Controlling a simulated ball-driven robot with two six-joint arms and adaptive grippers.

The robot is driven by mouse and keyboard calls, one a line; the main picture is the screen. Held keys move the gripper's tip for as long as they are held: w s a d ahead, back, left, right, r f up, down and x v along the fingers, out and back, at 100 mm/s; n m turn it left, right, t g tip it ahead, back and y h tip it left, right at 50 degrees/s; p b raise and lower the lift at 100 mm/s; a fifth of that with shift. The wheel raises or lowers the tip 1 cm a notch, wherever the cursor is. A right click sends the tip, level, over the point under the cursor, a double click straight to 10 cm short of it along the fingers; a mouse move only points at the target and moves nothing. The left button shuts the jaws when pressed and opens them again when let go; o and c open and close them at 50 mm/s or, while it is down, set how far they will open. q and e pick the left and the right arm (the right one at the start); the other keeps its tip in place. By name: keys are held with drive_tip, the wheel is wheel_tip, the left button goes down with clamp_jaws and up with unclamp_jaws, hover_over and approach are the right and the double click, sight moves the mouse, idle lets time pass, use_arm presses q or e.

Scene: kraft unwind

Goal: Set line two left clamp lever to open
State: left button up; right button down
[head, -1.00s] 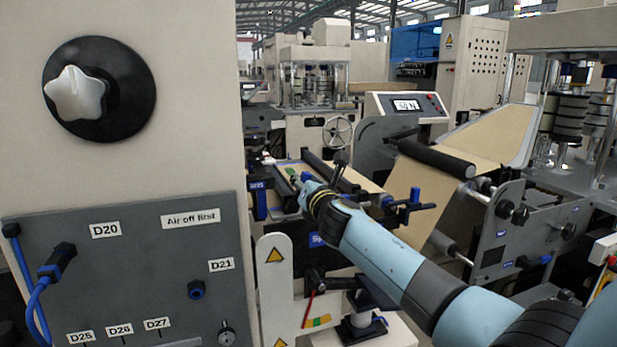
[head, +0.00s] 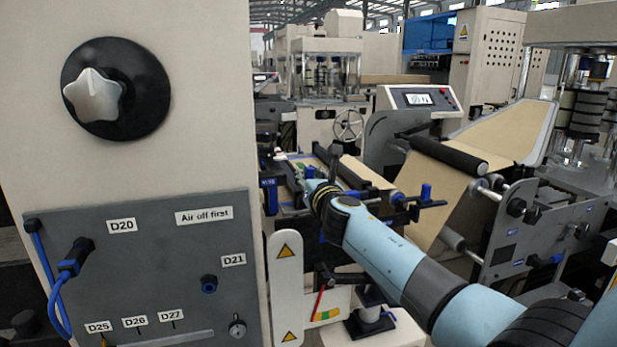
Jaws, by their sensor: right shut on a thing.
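My right gripper (head: 308,186) is at the left end of the splice table (head: 351,165), beside the left blue clamp block (head: 269,190). It is small and partly hidden by my wrist. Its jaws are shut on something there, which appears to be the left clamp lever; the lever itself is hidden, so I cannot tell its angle. My left gripper is not in view.
A grey panel (head: 150,245) with a blue cable (head: 55,295) and a large star knob (head: 94,96) fill the left. A white guard with warning triangles (head: 286,285) stands below my wrist. Rollers with a kraft web (head: 445,185) and a display console (head: 418,100) lie to the right.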

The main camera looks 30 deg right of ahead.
drive_tip(key=c, duration=1.5)
unclamp_jaws()
drive_tip(key=v, duration=1.2)
drive_tip(key=shift+f, duration=0.1)
